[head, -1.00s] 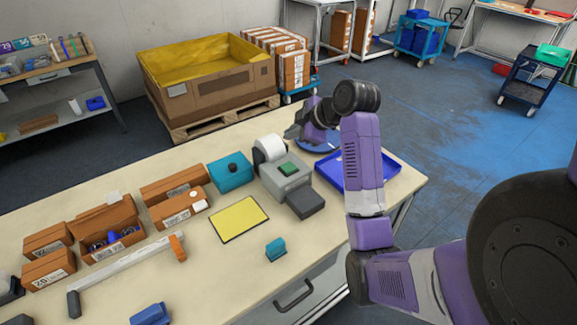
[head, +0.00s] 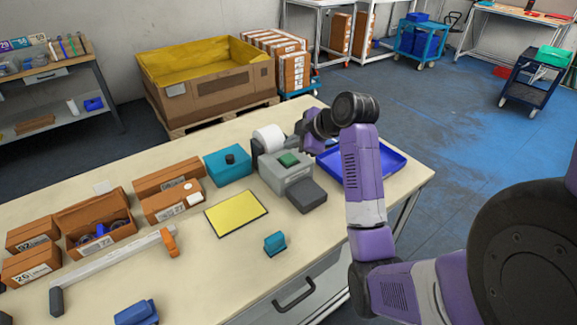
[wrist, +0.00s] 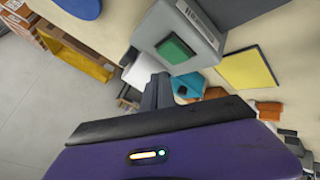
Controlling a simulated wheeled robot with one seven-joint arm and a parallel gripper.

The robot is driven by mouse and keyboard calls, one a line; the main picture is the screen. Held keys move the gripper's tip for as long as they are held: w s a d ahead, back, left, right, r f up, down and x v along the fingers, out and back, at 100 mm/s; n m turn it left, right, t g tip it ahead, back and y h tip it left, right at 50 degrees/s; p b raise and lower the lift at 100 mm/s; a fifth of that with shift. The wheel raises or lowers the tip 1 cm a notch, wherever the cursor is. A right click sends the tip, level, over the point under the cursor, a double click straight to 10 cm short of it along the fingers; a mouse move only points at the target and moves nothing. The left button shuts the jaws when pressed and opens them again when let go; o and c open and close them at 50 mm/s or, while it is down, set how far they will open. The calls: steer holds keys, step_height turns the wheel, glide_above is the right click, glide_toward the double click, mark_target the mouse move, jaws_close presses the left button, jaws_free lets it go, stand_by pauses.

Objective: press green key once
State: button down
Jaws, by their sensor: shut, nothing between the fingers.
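The green key (head: 288,160) is a raised square button on top of a grey box-shaped device (head: 279,179). The green key also shows in the wrist view (wrist: 175,50), on the grey device (wrist: 207,43). My gripper (head: 304,146) is at the far side of the device, close to the key in the head view, partly hidden by my arm. In the wrist view my gripper (wrist: 160,78) has its dark fingers shut and empty, with the tips below and left of the key. Contact with the key is not visible.
A white paper roll (head: 269,138) stands beside the device, with a teal box (head: 228,166) to its left. A blue tray (head: 389,171) lies right of the device. A yellow pad (head: 236,213) and a small teal block (head: 275,244) lie in front. Brown boxes (head: 171,204) stand left.

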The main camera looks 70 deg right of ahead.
mark_target(286, 156)
steer(key=shift+f, duration=0.8)
steer(key=shift+f, duration=0.1)
stand_by(1.4)
steer(key=shift+f+b, duration=0.3)
steer(key=shift+b, duration=0.05)
steer(key=shift+f+b, duration=0.35)
steer(key=shift+f, duration=0.35)
stand_by(0.7)
stand_by(0.4)
steer(key=shift+r+p, duration=1.05)
steer(key=shift+r, duration=0.05)
steer(key=shift+r+p, duration=2.2)
steer(key=shift+r, duration=0.3)
